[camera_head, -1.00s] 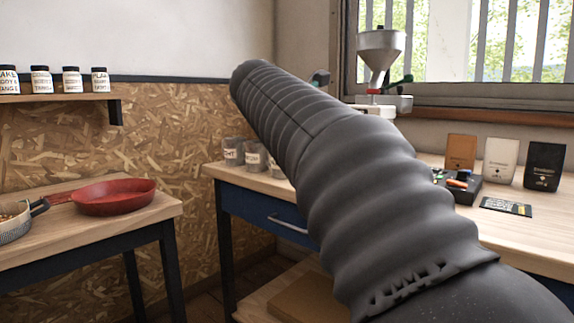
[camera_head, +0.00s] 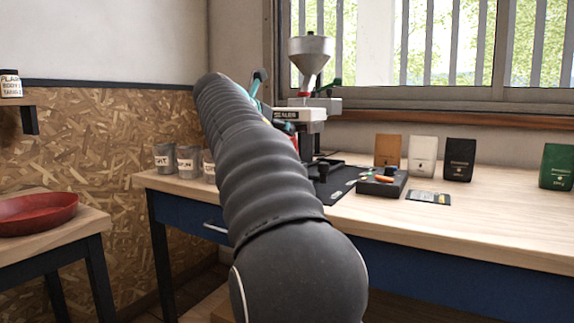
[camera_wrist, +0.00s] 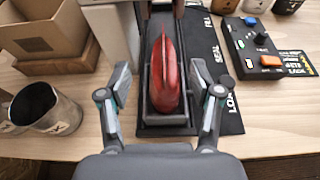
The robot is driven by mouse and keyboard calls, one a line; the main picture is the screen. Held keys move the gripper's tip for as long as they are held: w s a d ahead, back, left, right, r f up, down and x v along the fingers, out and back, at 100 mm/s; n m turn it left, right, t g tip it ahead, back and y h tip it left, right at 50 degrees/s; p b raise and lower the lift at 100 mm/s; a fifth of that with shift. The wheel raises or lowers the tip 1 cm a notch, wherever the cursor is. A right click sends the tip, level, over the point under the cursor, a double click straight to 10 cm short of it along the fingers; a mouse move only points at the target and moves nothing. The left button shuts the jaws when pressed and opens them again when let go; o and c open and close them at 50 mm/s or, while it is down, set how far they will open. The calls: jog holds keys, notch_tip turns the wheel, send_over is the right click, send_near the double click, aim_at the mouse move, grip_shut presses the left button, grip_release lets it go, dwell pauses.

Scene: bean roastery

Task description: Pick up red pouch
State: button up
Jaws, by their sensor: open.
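The red pouch (camera_wrist: 165,75) lies in the wrist view in a dark narrow tray (camera_wrist: 165,123), which sits on a black mat (camera_wrist: 228,110) with white lettering. My gripper (camera_wrist: 161,98) is open, with one finger on each side of the tray and the pouch between them in the picture. I cannot tell how far above the pouch the fingers are. In the head view my arm hides the pouch and most of the gripper.
A metal cup (camera_wrist: 42,108) and a cardboard box (camera_wrist: 42,30) stand left of the tray. A control box (camera_wrist: 262,48) with coloured buttons is on the right. In the head view, several bags, including a black one (camera_head: 459,160), stand along the back of the wooden table (camera_head: 480,222).

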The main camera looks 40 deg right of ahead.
jog(key=shift+s+b+x, duration=0.1)
jog(key=shift+b+x, duration=0.1)
jog(key=shift+x, duration=1.1)
jog(key=shift+s+b+x, duration=0.15)
jog(key=shift+b+x, duration=0.05)
jog(key=shift+x, duration=1.1)
grip_shut()
